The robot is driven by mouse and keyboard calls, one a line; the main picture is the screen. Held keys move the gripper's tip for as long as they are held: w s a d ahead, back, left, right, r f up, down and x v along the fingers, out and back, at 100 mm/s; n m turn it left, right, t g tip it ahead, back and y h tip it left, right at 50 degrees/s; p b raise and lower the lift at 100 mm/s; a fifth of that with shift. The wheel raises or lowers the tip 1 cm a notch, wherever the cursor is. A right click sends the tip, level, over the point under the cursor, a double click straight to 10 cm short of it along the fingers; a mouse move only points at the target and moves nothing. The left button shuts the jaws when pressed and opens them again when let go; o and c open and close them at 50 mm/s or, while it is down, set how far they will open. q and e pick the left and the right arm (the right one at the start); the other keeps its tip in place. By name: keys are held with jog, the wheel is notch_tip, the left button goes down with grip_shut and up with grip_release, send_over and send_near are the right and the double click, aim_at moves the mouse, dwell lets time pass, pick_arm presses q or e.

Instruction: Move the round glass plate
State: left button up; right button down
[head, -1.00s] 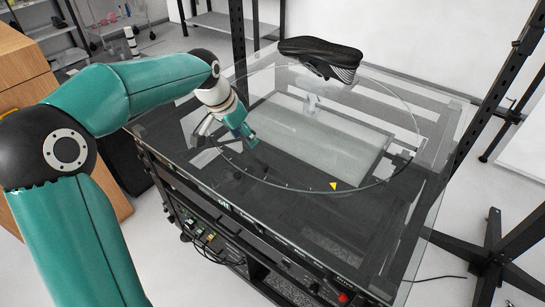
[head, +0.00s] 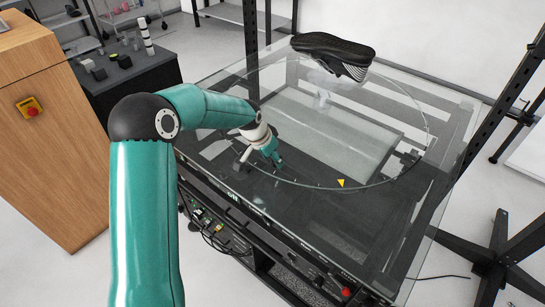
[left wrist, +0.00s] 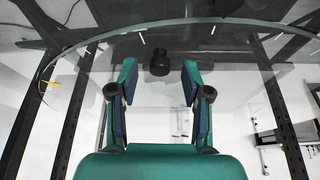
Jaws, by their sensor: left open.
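The round glass plate (head: 300,174) is a clear disc with a thin bright rim, lying level on top of the turntable. A yellow triangle mark (head: 341,183) sits at its front rim. My left gripper (head: 268,153) is open at the plate's front-left rim. In the left wrist view its two fingers (left wrist: 159,75) stand apart with nothing solid held between them. Whether a finger touches the rim cannot be told. My right gripper is in neither view.
A black shoe (head: 335,54) stands on a clear support at the back of the plate. Black uprights (head: 250,25) rise behind and at right. A wooden cabinet (head: 45,140) and dark low table (head: 125,75) are at left.

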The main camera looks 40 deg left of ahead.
pick_arm(q)
jog(key=shift+w+f, duration=0.1)
jog(key=shift+f, duration=0.2)
grip_shut()
